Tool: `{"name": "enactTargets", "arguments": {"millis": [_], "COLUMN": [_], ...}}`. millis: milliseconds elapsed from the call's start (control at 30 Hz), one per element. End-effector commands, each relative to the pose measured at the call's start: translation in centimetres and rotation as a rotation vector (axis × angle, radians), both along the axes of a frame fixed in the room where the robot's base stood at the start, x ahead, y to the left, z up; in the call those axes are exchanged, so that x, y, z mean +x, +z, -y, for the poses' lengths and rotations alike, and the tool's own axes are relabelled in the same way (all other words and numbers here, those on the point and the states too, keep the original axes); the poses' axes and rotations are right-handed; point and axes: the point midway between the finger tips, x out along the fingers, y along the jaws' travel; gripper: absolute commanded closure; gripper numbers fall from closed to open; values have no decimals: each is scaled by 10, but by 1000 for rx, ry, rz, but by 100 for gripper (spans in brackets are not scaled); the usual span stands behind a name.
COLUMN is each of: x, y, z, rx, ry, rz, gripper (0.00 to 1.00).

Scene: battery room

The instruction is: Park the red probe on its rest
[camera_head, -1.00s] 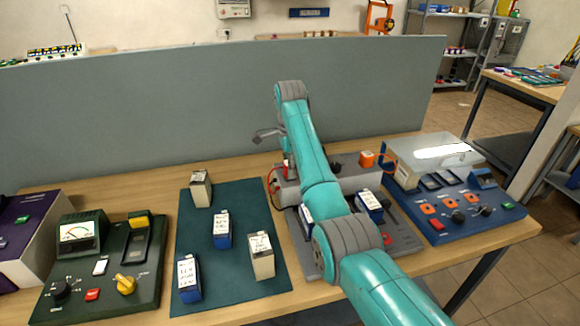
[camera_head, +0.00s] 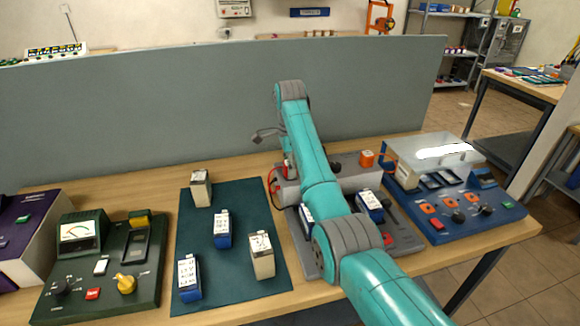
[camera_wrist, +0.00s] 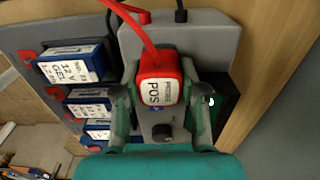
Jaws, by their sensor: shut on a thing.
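The red probe (camera_wrist: 158,68), with a white "POS" label and a red cable, is between the fingers of my gripper (camera_wrist: 160,98) in the wrist view. My gripper is shut on it, above a grey tester unit (camera_wrist: 210,38). In the head view my arm hides most of the gripper; a bit of red (camera_head: 290,171) shows beside the arm at the tester's left end. I cannot tell which part is the probe's rest, nor whether the probe touches anything below.
Blue-and-white batteries (camera_wrist: 72,66) sit in a row left of the gripper in the wrist view. Several batteries stand on a green mat (camera_head: 208,260). A green charger panel (camera_head: 110,270) is at left, a blue panel (camera_head: 455,200) at right. A grey partition (camera_head: 180,110) stands behind.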

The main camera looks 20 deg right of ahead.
Motion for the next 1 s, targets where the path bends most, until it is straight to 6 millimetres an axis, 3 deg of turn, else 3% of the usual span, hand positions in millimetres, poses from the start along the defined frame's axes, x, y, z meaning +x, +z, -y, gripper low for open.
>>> {"name": "enactTargets", "arguments": {"millis": [667,700,1000], "x": [0,0,0], "y": [-12,-11,-11], "z": [0,0,0], "rx": [0,0,0], "ry": [0,0,0], "rz": [0,0,0], "gripper": [100,49,48]}}
